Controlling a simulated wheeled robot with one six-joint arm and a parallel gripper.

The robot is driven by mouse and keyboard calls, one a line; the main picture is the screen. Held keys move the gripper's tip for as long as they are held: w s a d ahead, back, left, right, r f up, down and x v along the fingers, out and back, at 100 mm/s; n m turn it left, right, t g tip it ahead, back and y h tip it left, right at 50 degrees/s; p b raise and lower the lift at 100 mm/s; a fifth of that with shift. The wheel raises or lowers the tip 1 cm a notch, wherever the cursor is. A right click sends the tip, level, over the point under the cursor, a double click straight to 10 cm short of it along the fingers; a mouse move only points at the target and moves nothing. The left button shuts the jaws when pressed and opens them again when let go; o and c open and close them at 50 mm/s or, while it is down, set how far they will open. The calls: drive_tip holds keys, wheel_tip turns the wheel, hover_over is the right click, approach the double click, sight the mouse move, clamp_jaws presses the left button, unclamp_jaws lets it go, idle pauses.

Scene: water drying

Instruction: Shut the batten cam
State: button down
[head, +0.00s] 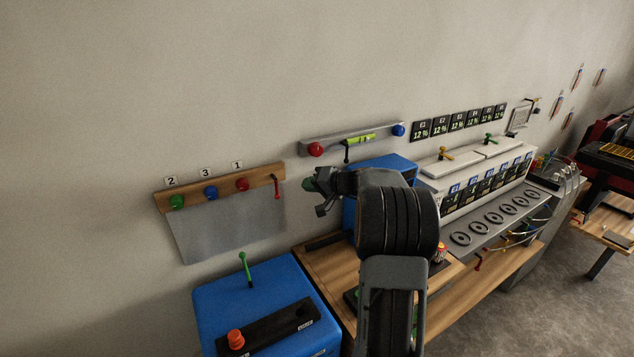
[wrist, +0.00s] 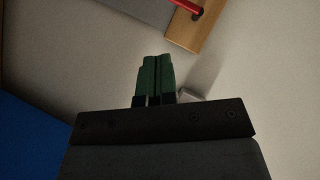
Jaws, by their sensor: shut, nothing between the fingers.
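A wooden batten (head: 222,189) is fixed to the wall at the left in the head view, with a grey sheet (head: 228,236) hanging below it. A red cam lever (head: 277,188) sits at the batten's right end and points down. In the wrist view the red lever (wrist: 187,6) and the batten's end (wrist: 204,28) show at the top edge, partly cut off. My gripper (head: 310,184) is just right of the lever, apart from it. In the wrist view its green fingers (wrist: 154,78) are together and empty.
Three knobs, green, blue and red (head: 242,184), sit along the batten. A blue box (head: 265,305) with a green lever (head: 245,268) stands below. A grey rail (head: 352,138) with red and blue knobs is on the wall above right. The wall between rail and batten is bare.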

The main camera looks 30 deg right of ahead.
sight(277, 189)
drive_tip(key=w+a+f+p, duration=0.2)
drive_tip(key=w+a+f, duration=0.1)
drive_tip(key=w+a, duration=0.1)
drive_tip(key=shift+w+a+f, duration=0.15)
drive_tip(key=shift+a+f, duration=0.2)
drive_tip(key=shift+a, duration=0.4)
drive_tip(key=shift+a+f+m+b, duration=0.1)
drive_tip(key=shift+f+m+b, duration=0.15)
drive_tip(key=shift+b, duration=0.8)
